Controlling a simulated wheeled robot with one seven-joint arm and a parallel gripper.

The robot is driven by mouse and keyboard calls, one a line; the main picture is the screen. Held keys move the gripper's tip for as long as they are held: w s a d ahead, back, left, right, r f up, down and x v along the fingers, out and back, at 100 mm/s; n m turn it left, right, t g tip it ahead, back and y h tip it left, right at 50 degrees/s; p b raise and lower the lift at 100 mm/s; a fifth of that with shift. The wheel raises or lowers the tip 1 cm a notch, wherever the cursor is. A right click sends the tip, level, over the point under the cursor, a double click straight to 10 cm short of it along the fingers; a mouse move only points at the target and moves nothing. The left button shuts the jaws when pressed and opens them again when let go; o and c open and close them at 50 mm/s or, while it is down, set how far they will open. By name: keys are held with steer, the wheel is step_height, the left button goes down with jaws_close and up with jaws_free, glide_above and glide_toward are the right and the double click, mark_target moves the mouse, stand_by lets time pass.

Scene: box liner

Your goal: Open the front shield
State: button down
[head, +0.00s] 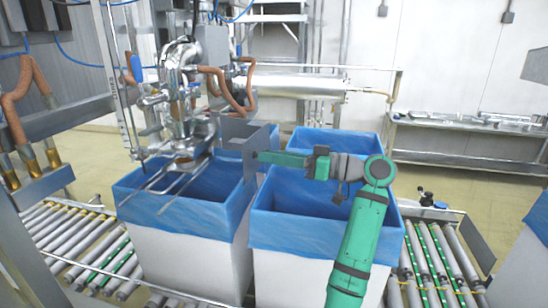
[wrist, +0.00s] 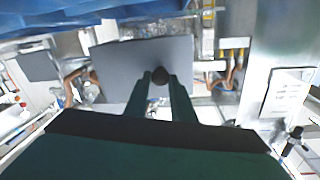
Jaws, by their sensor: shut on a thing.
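The front shield (head: 236,131) is a flat grey panel at the filling machine, above the blue-lined boxes in the head view. In the wrist view the grey panel (wrist: 115,68) fills the upper middle, straight ahead of my fingers. A dark round knob (wrist: 159,75) shows between my fingertips against the panel. My gripper (head: 257,156) reaches in from the right and meets the panel's lower part; in the wrist view its green fingers (wrist: 160,80) are shut on the knob. The panel's hinge side is hard to make out.
Blue-lined boxes stand on the roller conveyor: the left box (head: 180,235), the right box (head: 275,240) under my arm, and one behind (head: 335,140). Metal bars (head: 175,190) stick out over the left box. A steel table (head: 460,130) stands back right.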

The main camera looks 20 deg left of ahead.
steer(key=c, duration=1.7)
jaws_free()
steer(key=shift+f, duration=0.25)
steer(key=shift+o, duration=0.9)
steer(key=shift+r, duration=0.1)
